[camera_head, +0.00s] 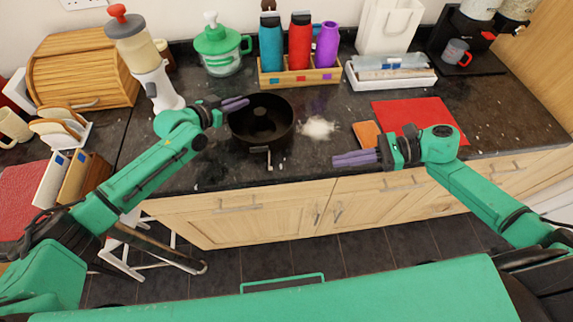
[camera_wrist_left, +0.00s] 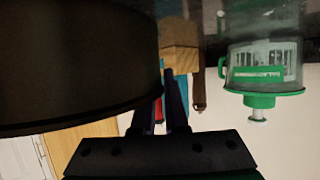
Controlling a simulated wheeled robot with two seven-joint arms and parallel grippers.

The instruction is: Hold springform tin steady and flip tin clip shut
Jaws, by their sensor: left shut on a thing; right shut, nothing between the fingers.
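The black springform tin (camera_head: 275,138) stands on the dark counter near its front edge. Its metal clip (camera_head: 261,152) sticks out from the front wall toward me. My left gripper (camera_head: 238,104) is shut on the left rim of the tin. In the left wrist view the tin's dark wall (camera_wrist_left: 75,65) fills the left side, beside the left fingers (camera_wrist_left: 175,95). My right gripper (camera_head: 337,160) is shut and empty, to the right of the clip and apart from it, by the counter's front edge. The clip does not show in the wrist view.
Spilled white powder (camera_head: 318,127) lies right of the tin. A wooden block (camera_head: 367,134) and a red mat (camera_head: 425,112) lie farther right. Behind the tin stand a bottle rack (camera_head: 300,76) and a green-lidded jar (camera_head: 222,60). A white dispenser (camera_head: 160,92) stands behind my left wrist.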

